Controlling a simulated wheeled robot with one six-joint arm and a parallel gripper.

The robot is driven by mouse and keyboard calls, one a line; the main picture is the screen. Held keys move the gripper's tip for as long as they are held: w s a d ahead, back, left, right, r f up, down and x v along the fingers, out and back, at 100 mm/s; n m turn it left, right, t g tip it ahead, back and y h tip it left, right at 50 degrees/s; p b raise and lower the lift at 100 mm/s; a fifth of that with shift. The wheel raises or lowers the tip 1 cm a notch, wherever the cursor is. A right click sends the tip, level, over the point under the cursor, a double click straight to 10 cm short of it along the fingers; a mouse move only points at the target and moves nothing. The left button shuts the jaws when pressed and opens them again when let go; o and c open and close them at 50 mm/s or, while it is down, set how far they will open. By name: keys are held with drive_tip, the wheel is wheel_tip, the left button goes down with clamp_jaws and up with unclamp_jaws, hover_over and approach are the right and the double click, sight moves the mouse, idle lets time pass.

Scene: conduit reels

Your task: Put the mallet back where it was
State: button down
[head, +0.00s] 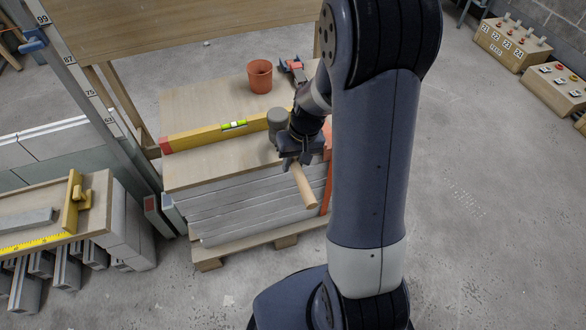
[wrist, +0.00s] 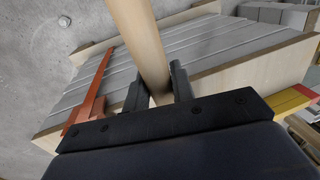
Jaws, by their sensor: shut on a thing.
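The mallet has a grey-brown round head (head: 278,119) and a pale wooden handle (head: 304,187). My gripper (head: 292,161) is shut on the handle, over the front part of the plywood-topped stack (head: 222,165). The head lies on the far side of my gripper, close to the yellow level, and the handle's free end reaches toward the front edge of the stack. In the wrist view the handle (wrist: 140,40) passes between my two fingers; the head is out of sight there. I cannot tell whether the mallet touches the stack.
A yellow level (head: 195,137) lies across the stack top. An orange cup (head: 260,76) and a red-and-grey tool (head: 290,66) stand behind it. An orange bar (wrist: 92,92) is at the stack's side. A low bench (head: 98,205) with tools is at left.

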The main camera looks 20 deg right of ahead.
wheel_tip(320, 180, down, 3)
drive_tip(key=shift+f, duration=0.1)
drive_tip(key=c, duration=1.2)
unclamp_jaws()
drive_tip(key=r, duration=0.4)
drive_tip(key=d+r+p, duration=0.1)
drive_tip(key=r, duration=0.3)
drive_tip(key=d+r, duration=0.1)
drive_tip(key=r, duration=0.3)
drive_tip(key=shift+s+d+p, duration=0.15)
drive_tip(key=shift+d+p, duration=0.05)
drive_tip(key=shift+p, duration=0.2)
